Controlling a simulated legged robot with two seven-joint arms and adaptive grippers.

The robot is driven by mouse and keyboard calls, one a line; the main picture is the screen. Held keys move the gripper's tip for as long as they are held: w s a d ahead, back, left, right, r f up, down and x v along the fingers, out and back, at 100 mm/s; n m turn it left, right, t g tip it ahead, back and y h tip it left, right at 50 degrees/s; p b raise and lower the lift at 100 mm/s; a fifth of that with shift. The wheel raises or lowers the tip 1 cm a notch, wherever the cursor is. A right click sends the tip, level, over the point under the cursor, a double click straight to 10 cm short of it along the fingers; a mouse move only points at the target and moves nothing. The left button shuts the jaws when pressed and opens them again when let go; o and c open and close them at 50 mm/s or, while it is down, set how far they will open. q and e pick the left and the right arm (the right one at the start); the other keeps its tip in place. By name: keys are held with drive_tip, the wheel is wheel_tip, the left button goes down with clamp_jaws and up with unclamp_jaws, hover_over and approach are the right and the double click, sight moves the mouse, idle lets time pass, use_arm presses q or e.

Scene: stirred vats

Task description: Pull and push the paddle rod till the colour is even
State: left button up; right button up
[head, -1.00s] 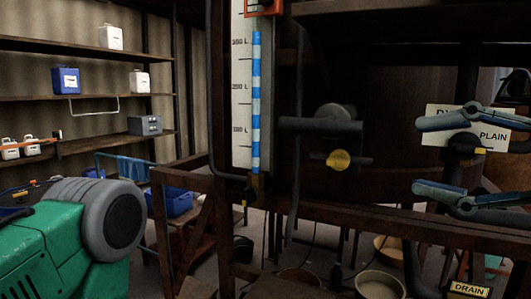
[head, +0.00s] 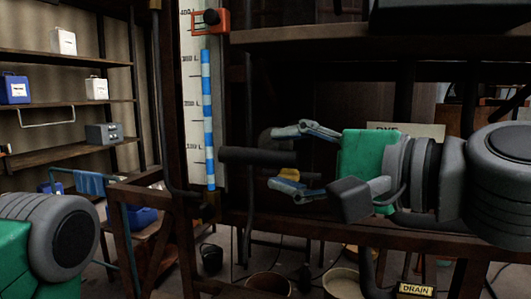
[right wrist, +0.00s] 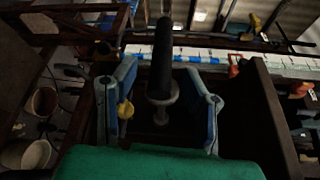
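The black paddle rod handle (head: 256,157) sticks out level in front of the dark vat frame in the head view. My right gripper (head: 290,160) is open, its blue-grey fingers pointing left, one above and one below the handle's right end. In the right wrist view the handle (right wrist: 162,60) stands between the two spread fingers (right wrist: 165,88), with a gap on each side. A yellow knob (head: 290,174) sits just below the handle, close to the lower finger. The liquid and its colour are not visible. My left gripper is out of view; only part of that arm shows.
A white level scale with a blue-striped column (head: 207,120) stands left of the handle. A drain label (head: 416,290) is at the lower right. A dark beam (head: 330,224) runs below the gripper. Pails (head: 270,284) stand on the floor; shelves with containers (head: 63,40) are at left.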

sight(255, 159)
drive_tip(key=shift+w+a+f, duration=0.1)
drive_tip(key=shift+w+a, duration=0.2)
drive_tip(key=shift+w, duration=0.2)
drive_tip(key=shift+w+a, duration=0.2)
drive_tip(key=shift+a, duration=0.1)
drive_tip(key=a, duration=0.3)
drive_tip(key=shift+w+a, duration=0.1)
drive_tip(key=shift+a, duration=0.35)
drive_tip(key=c, duration=0.3)
drive_tip(key=shift+d, duration=0.2)
clamp_jaws()
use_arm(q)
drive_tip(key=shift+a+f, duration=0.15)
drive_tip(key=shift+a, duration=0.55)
use_arm(e)
drive_tip(key=shift+w+d+f, duration=0.1)
drive_tip(key=shift+w+d, duration=0.05)
drive_tip(key=shift+d, duration=0.25)
